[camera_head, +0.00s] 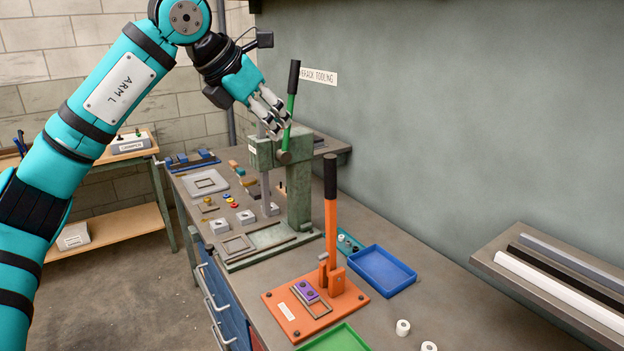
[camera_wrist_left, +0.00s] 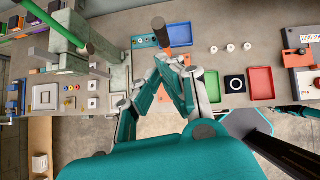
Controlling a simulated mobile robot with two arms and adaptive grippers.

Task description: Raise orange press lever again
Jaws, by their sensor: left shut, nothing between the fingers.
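The orange press (camera_head: 345,292) stands on the bench. Its orange lever (camera_head: 331,228) is upright, with a black grip (camera_head: 331,175) at the top. That black grip also shows from above in the left wrist view (camera_wrist_left: 160,30). A purple block (camera_head: 306,290) lies on the orange base. My left gripper (camera_head: 280,132) is shut and empty, up and to the left of the orange lever's grip and apart from it. In the head view its fingertips appear close to the green lever (camera_head: 290,108); I cannot tell whether they touch.
The green press (camera_head: 299,195) stands behind the orange one. A blue tray (camera_head: 382,271) lies right of the orange lever, a green tray (camera_head: 340,338) in front. White rings (camera_head: 403,327) lie at the front right. A shelf with bars (camera_head: 560,290) juts out at right.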

